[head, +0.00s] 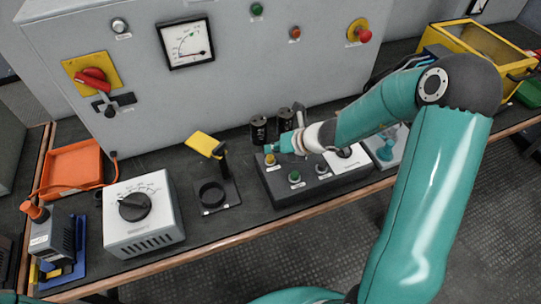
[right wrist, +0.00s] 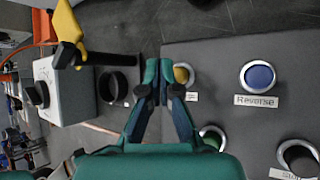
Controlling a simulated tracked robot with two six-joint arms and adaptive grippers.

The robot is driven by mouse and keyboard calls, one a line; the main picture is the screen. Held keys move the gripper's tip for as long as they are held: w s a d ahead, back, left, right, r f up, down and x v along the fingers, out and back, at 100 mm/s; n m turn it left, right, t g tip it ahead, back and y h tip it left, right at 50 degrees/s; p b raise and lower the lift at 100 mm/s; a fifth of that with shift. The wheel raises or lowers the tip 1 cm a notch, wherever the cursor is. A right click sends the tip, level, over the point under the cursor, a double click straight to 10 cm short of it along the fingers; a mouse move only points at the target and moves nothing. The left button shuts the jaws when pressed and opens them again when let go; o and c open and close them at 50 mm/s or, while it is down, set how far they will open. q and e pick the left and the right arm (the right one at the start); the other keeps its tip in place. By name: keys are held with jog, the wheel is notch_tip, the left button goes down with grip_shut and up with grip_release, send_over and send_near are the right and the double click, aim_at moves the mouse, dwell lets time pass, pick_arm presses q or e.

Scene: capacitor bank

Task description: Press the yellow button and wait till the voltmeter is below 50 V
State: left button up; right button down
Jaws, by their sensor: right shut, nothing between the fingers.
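The yellow button (head: 270,160) sits at the back left corner of a dark grey control box (head: 290,197). It also shows in the right wrist view (right wrist: 181,75), just right of my fingertips. My right gripper (head: 271,149) is shut and empty, its tips right by the yellow button; I cannot tell whether they touch it. It also shows in the right wrist view (right wrist: 159,82) with both fingers together. The voltmeter (head: 187,43) is a square dial on the grey cabinet; its reading is too small to tell. My left gripper is not in view.
The box also has a green button (head: 295,177) and a blue button marked Reverse (right wrist: 258,77). Two black cylinders (head: 258,130) stand behind it. A yellow-flagged stand (head: 204,144) and a white dial box (head: 142,215) are to the left. A red emergency button (head: 364,36) is on the cabinet.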

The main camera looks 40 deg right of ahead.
aim_at(272, 158)
jog(key=shift+r+p, duration=2.25)
jog(key=shift+r, duration=0.25)
